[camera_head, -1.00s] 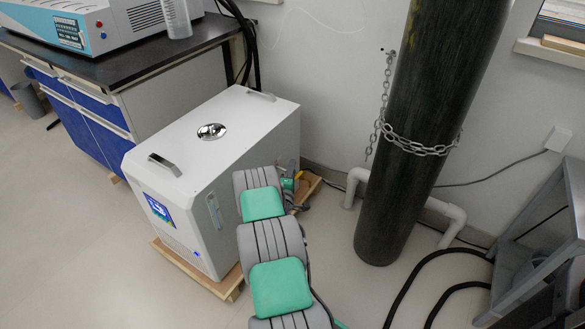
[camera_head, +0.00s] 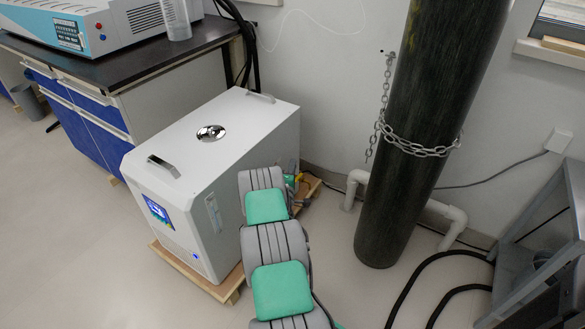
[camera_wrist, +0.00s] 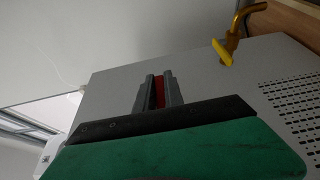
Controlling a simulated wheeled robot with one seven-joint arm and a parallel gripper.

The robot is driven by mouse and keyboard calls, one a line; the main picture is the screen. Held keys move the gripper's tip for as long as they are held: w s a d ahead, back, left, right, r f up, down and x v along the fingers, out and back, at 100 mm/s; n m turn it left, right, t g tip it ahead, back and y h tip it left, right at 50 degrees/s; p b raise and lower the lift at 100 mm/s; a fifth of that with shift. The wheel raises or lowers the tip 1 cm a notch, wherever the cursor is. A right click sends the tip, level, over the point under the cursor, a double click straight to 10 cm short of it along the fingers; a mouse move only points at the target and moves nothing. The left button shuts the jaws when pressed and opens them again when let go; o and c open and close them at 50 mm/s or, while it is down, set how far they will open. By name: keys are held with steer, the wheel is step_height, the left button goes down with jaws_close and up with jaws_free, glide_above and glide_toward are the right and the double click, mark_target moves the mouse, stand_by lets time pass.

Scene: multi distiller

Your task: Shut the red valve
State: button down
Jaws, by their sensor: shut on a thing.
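The red valve (camera_wrist: 160,98) shows in the wrist view as a thin red strip between the two grey fingers of my gripper (camera_wrist: 158,82). My gripper is shut on it, and the fingers hide most of the valve. Behind the fingers is the grey panel of the white machine (camera_wrist: 112,90), which also stands on the floor in the head view (camera_head: 215,145). In the head view my arm reaches to the machine's right end and hides the red valve.
A yellow valve (camera_wrist: 222,52) on a brass pipe sticks out near the red one. The machine sits on a wooden pallet (camera_head: 312,188). A dark gas cylinder (camera_head: 395,190), chained to the wall, stands to the right. Black hoses (camera_head: 420,270) lie on the floor.

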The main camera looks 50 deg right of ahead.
steer(key=shift+p, duration=0.55)
steer(key=shift+y+p, duration=0.3)
steer(key=shift+y, duration=0.1)
steer(key=shift+f+m+g+y+p, duration=0.2)
steer(key=shift+m+g+y+p, duration=0.4)
steer(key=shift+y+p, duration=0.45)
steer(key=a+f+m+g+y+b, duration=0.1)
steer(key=y+b, duration=0.1)
steer(key=y, duration=0.2)
steer(key=a+f+m+g+y+b, duration=0.1)
steer(key=y+b, duration=0.1)
steer(key=y, duration=0.3)
steer(key=a+f+m+y+b, duration=0.1)
steer(key=a+f+y+b, duration=0.1)
steer(key=y, duration=0.2)
steer(key=shift+s+g, duration=0.25)
steer(key=shift+g, duration=0.15)
steer(key=shift+a+r+y, duration=0.1)
steer(key=shift+y, duration=0.15)
